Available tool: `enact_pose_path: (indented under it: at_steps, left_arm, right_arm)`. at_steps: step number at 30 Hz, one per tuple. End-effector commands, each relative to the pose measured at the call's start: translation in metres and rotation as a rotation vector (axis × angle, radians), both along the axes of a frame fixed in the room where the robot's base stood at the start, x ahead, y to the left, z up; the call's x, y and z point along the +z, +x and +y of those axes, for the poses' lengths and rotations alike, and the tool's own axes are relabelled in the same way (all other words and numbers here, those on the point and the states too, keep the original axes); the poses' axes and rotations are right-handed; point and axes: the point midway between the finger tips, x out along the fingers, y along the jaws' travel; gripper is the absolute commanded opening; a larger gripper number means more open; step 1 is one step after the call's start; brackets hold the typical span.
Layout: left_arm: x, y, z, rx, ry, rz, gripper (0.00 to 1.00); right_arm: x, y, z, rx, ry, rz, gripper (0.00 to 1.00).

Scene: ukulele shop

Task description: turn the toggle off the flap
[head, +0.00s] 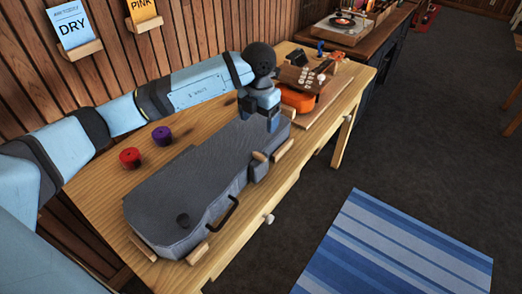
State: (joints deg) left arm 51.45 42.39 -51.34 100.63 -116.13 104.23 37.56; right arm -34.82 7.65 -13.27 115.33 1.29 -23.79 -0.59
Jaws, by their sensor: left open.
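A grey case (185,185) lies shut along the wooden bench, with a black handle (223,214) on its front side. A small pale wooden piece (260,156) sits at the upper front edge of the case towards its right end; it looks like the toggle, but its exact angle is hard to tell. My right gripper is out of view.
Red (130,158) and purple (162,136) round items stand behind the case. An orange ukulele body (298,98) lies on a board at the bench's right end. Wooden blocks (197,253) flank the case. A striped rug (390,250) lies on the clear floor.

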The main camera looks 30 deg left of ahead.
Motion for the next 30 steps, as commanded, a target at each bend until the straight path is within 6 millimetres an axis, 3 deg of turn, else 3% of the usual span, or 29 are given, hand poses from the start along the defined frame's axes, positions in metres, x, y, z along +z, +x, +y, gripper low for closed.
enact_pose_path:
  at_steps: [12, 18, 30]
  left_arm:
    - [-0.085, -0.001, -0.001, -0.001, -0.004, 0.005, 0.79]
    - [-0.115, -0.001, -0.001, -0.002, -0.005, 0.004, 0.79]
    - [-0.128, -0.001, -0.001, -0.003, -0.006, 0.001, 0.79]
  right_arm:
    - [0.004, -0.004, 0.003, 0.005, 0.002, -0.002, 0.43]
    - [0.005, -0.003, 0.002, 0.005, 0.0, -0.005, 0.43]
    - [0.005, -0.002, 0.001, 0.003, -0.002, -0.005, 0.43]
